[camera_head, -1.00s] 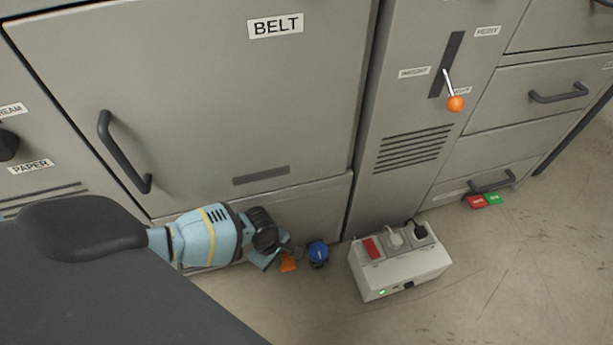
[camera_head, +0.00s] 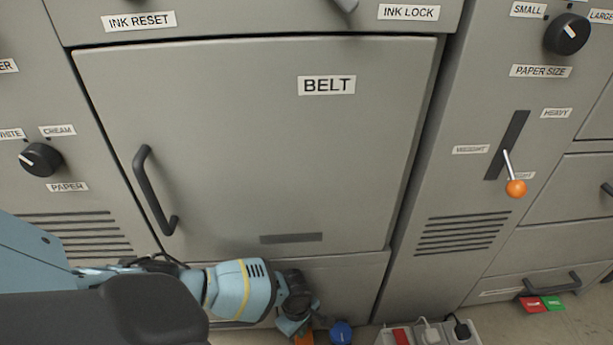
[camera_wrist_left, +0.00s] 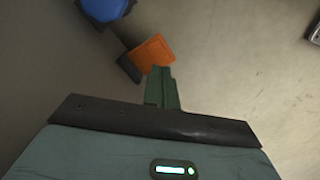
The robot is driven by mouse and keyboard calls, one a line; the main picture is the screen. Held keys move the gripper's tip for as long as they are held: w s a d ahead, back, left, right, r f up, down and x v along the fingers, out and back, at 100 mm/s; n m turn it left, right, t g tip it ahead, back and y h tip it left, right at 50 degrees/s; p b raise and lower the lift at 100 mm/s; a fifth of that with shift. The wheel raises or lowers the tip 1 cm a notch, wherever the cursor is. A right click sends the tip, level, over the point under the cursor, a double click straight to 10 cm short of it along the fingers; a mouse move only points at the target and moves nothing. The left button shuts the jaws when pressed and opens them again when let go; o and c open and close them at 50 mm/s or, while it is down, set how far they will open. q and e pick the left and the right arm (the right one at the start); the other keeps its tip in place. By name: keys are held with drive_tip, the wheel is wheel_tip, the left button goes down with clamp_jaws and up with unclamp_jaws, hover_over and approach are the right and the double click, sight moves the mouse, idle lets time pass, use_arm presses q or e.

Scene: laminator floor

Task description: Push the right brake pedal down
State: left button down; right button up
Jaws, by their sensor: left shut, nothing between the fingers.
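My left gripper (camera_head: 296,324) is low in front of the cabinet base, under the BELT door. Its fingers are shut and empty in the left wrist view (camera_wrist_left: 161,88). An orange pad (camera_head: 304,339) is right by the fingertips; it also shows in the left wrist view (camera_wrist_left: 152,53), with a dark part at its side. I cannot tell whether the fingers touch it. A round blue pedal-like piece (camera_head: 341,332) is just to the right of the orange pad, and in the wrist view it is at the top left (camera_wrist_left: 104,9). No label tells which is the brake pedal. My right gripper is out of view.
A white power box (camera_head: 465,334) with plugs stands on the floor, cut off at the bottom. Red (camera_head: 532,304) and green (camera_head: 553,302) pieces lie below a drawer at right. A lever with an orange knob (camera_head: 516,188) and the BELT door (camera_head: 260,165) are above.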

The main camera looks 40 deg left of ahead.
sight(304, 341)
use_arm(q)
wheel_tip(304, 341, down, 3)
drive_tip(key=shift+d+f+b, duration=0.15)
drive_tip(key=shift+f+b, duration=0.05)
drive_tip(key=shift+b, duration=0.95)
drive_tip(key=shift+f+b, duration=0.3)
drive_tip(key=shift+b, duration=0.1)
drive_tip(key=shift+f, duration=0.1)
